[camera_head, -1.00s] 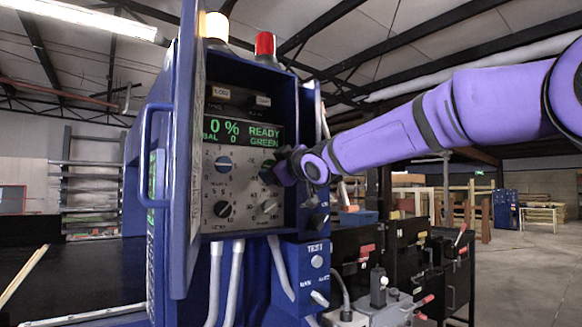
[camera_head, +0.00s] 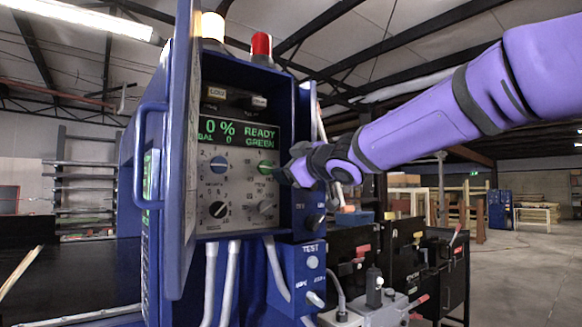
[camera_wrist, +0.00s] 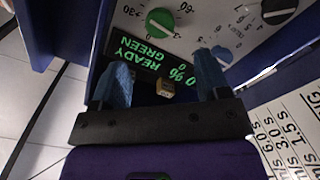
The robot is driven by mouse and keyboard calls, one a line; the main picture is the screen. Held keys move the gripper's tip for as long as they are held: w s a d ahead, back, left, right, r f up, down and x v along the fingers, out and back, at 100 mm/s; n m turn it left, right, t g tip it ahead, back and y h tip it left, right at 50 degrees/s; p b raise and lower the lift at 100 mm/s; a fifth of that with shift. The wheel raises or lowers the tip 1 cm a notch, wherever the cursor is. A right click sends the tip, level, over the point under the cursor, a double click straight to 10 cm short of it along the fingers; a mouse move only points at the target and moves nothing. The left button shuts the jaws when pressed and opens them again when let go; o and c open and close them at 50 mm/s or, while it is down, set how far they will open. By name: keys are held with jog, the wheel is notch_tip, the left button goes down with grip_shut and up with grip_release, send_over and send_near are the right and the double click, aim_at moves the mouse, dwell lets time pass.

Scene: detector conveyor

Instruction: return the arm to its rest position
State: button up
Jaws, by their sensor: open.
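My purple arm comes in from the right in the head view, and my gripper (camera_head: 290,172) is at the right edge of the open blue control cabinet (camera_head: 308,150), in front of its panel. In the wrist view my gripper (camera_wrist: 162,88) has its two blue fingers apart with nothing held between them. The panel display (camera_head: 238,133) glows green and reads 0 % READY GREEN. Whether a fingertip touches the panel cannot be told.
The cabinet's open door (camera_head: 183,170) stands at the left. A red lamp (camera_head: 261,46) and a pale lamp (camera_head: 213,27) top the cabinet. A TEST switch box (camera_head: 300,275) and black cabinets with red handles lie below my arm. Open floor (camera_head: 535,270) is at the right.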

jog(key=s+d+f+m+g+h, duration=0.1)
jog(key=s+d+f+m+h, duration=0.5)
jog(key=d, duration=0.3)
jog(key=s+d+f+m+g+h, duration=0.25)
jog(key=s+d+f+h, duration=0.25)
jog(key=s+d, duration=0.45)
jog(key=s+d+f+m+g, duration=0.3)
jog(key=s+f, duration=0.4)
jog(key=s, duration=0.3)
jog(key=s+d+f+m+g+y, duration=0.1)
jog(key=s+d+f+m+g, duration=0.2)
jog(key=s+d+f, duration=0.2)
jog(key=s+f, duration=0.3)
jog(key=s, duration=0.3)
jog(key=shift+s+f, duration=0.15)
jog(key=shift+f, duration=0.05)
